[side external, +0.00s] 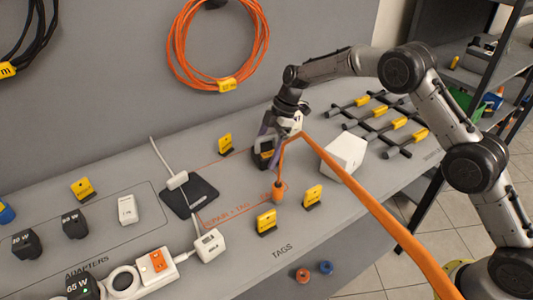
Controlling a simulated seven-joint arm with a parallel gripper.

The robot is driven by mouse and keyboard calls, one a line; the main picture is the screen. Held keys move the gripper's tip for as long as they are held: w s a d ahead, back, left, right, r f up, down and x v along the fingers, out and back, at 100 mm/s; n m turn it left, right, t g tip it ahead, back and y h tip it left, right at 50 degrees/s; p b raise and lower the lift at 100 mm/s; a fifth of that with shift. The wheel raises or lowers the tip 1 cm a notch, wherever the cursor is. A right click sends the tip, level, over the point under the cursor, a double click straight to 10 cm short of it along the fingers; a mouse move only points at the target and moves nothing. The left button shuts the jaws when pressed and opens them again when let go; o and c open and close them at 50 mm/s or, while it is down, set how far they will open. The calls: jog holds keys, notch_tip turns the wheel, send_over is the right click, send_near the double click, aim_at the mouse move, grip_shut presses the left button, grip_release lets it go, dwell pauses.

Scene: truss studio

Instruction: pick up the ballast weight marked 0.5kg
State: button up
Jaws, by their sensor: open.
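My gripper (273,143) is open and points down over the workbench (300,232), at the right end of the orange-outlined area. A dark block with a yellow-orange label (265,158) is right at the fingers and partly hidden by them. It may be the ballast weight, but its marking is too small to read. I cannot tell whether the fingers touch it or are around it. No 0.5kg marking is legible anywhere.
An orange cable (375,207) rises from an orange plug (278,191) close to my gripper and runs to the front right. A white block (345,155) stands to the right. Yellow tags (266,221), black clamps (393,124), a black pad (190,197) and adapters (128,209) surround the area.

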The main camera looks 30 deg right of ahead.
grip_shut()
jog(key=shift+r, duration=0.15)
dwell(0.4)
jog(key=shift+r, duration=0.1)
